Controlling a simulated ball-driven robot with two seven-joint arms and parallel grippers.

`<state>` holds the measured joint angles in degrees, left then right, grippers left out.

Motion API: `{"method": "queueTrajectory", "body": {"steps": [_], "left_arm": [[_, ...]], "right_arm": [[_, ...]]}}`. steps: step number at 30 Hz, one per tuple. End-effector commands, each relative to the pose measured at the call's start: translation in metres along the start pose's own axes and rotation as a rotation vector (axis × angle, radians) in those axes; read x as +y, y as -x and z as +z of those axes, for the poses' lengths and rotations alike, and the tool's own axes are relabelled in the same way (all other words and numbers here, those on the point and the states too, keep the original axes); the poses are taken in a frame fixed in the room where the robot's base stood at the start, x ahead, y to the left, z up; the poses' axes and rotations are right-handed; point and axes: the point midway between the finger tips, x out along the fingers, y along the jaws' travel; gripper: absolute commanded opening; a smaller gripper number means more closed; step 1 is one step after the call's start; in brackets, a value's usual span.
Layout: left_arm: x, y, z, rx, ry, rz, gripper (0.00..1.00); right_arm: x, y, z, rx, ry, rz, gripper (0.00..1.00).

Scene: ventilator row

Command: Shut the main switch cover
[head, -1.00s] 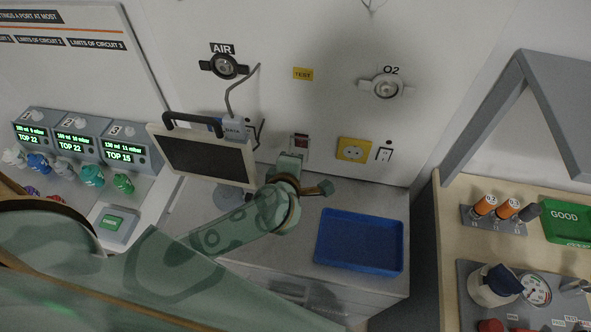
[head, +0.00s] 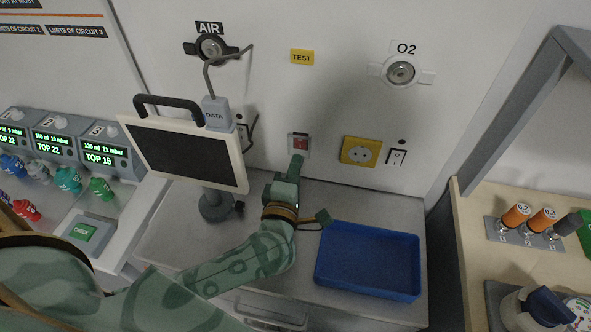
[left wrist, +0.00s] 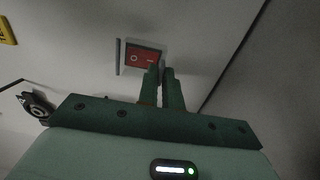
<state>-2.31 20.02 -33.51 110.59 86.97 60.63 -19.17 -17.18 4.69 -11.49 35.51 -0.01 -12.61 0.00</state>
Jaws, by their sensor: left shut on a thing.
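The main switch (head: 300,143) is a small red switch in a pale frame on the wall, below the TEST sign. Its red face with white marks also shows in the left wrist view (left wrist: 142,58). A thin grey bar stands along one side of it there; I cannot tell the cover's angle. My left gripper (head: 298,163) is just below the switch, its narrow green fingers pointing at the wall. In the left wrist view the fingers (left wrist: 161,74) are close together at the switch's corner, shut on what seems the cover's edge, mostly hidden. My right gripper is out of view.
A monitor (head: 185,150) on a stand is left of my forearm. A blue tray (head: 368,262) lies to the right on the grey counter. A yellow socket (head: 360,152) and white switch (head: 396,157) are right of the main switch. A wooden bench (head: 470,192) is far right.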

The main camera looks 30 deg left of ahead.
Motion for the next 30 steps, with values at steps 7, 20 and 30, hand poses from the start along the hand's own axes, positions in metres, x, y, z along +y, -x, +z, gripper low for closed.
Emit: {"method": "queueTrajectory", "body": {"steps": [7,20,30], "left_arm": [[-0.002,0.000,0.000,0.001,-0.001,-0.003,0.00],[-0.001,0.000,0.000,0.001,-0.001,-0.001,0.29],[-0.001,0.047,0.000,0.000,0.000,-0.005,0.29]], "right_arm": [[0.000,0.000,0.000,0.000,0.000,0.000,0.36],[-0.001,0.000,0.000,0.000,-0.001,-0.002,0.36],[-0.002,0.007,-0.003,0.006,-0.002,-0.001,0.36]]}}
